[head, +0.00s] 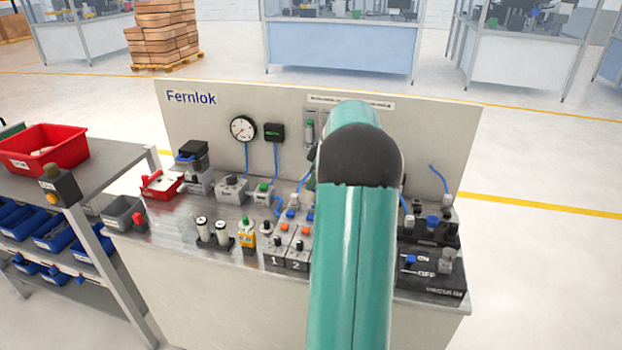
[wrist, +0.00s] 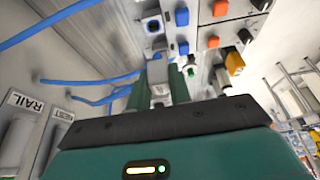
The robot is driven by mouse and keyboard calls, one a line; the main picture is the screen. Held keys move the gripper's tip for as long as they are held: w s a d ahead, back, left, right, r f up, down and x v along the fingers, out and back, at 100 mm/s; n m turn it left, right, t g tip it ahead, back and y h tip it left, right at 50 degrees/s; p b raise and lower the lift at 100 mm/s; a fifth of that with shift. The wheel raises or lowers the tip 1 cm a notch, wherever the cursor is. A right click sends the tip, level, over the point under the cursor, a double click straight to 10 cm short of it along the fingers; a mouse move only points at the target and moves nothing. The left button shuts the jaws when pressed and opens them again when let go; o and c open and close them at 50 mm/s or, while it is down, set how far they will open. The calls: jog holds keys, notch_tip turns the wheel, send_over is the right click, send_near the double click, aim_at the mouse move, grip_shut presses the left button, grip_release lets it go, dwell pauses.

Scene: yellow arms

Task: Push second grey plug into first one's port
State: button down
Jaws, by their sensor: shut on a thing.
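In the wrist view my gripper (wrist: 158,84) is shut on a grey plug (wrist: 157,70), which stands between the two green fingers. A blue hose (wrist: 115,80) runs off to the left beside it. In the head view my teal arm hides the gripper, the held plug and the port.
In the head view the bench (head: 210,255) carries blocks, a red tray (head: 162,185) and a black switch box (head: 432,273). A panel (head: 200,125) rises behind.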

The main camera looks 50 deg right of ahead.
jog(key=shift+s+d+f, duration=0.1)
jog(key=shift+f, duration=1.1)
jog(key=shift+s+f, duration=0.1)
jog(key=shift+f, duration=1.35)
jog(key=shift+f, duration=0.9)
jog(key=c, duration=1.2)
grip_release()
jog(key=shift+r, duration=2.8)
jog(key=shift+c, duration=0.2)
